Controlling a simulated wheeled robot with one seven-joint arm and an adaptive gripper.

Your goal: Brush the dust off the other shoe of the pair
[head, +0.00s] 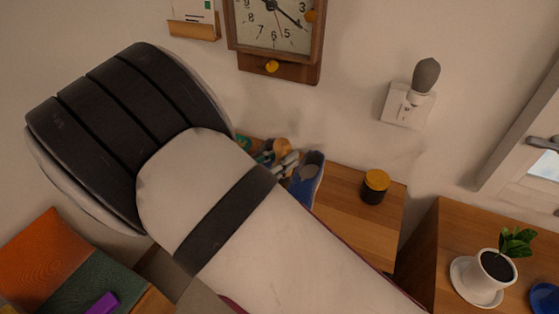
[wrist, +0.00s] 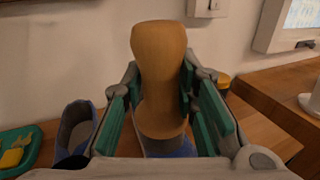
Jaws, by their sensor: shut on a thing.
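My gripper (wrist: 160,88) is shut on a tan wooden brush (wrist: 160,50), whose rounded handle stands up between the green finger pads. Its bristles cannot be made out. One blue shoe with a grey lining (wrist: 76,128) stands on the wooden surface left of the gripper in the wrist view. Another blue shape, likely the other shoe (wrist: 172,147), shows below the brush, mostly hidden by it and the gripper. I cannot tell whether the brush touches it. In the head view a blue shoe (head: 307,178) shows beside my gripper (head: 282,160), and my arm covers much of the area.
A jar with a yellow lid (head: 375,186) stands on the wooden top (head: 345,215) to the right. A green tray (wrist: 20,150) with a yellow item is at left. A potted plant (head: 495,265) stands on the right-hand surface. The wall is close behind.

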